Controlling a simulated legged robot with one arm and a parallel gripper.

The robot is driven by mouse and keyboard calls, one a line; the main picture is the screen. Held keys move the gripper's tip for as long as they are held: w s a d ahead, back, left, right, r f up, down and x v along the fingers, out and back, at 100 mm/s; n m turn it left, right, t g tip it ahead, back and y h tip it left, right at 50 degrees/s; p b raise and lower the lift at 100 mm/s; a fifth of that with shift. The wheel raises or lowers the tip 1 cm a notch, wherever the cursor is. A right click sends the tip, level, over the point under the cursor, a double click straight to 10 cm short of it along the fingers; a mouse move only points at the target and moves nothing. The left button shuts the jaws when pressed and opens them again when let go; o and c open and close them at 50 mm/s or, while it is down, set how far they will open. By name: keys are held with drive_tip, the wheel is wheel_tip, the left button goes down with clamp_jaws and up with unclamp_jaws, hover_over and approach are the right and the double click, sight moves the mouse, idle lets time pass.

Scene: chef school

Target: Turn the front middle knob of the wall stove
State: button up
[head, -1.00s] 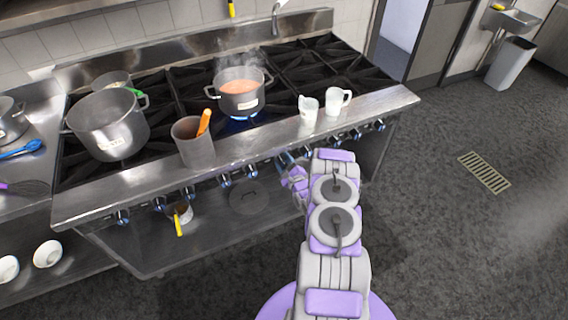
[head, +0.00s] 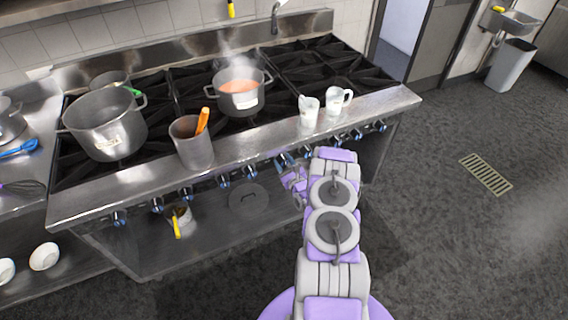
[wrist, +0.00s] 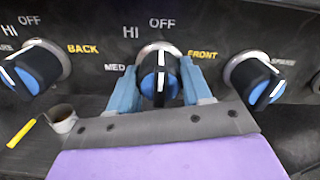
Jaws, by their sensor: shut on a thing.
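The held stove knob (wrist: 160,77) is black and blue with a white line pointing up toward an "OFF" mark. My gripper (wrist: 160,88) has one blue finger on each side of it and is shut on it in the wrist view. "FRONT" is printed right of this knob, "BACK" left of it. In the head view my gripper (head: 288,168) is at the front panel of the stove (head: 250,150), and my arm partly hides the knobs there. The pot of orange soup (head: 240,88) stands on a burner with no flame visible.
Other knobs flank the held one, left (wrist: 35,67) and right (wrist: 258,78). A large pot (head: 105,128), a utensil holder (head: 193,146) and white jugs (head: 309,112) stand on the stove.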

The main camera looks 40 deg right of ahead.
drive_tip(key=o, duration=1.1)
drive_tip(key=shift+c, duration=0.2)
drive_tip(key=p+v, duration=0.3)
drive_tip(key=v, duration=1.4)
drive_tip(key=shift+s, duration=0.15)
drive_tip(key=shift+d+f, duration=0.1)
drive_tip(key=shift+f, duration=0.05)
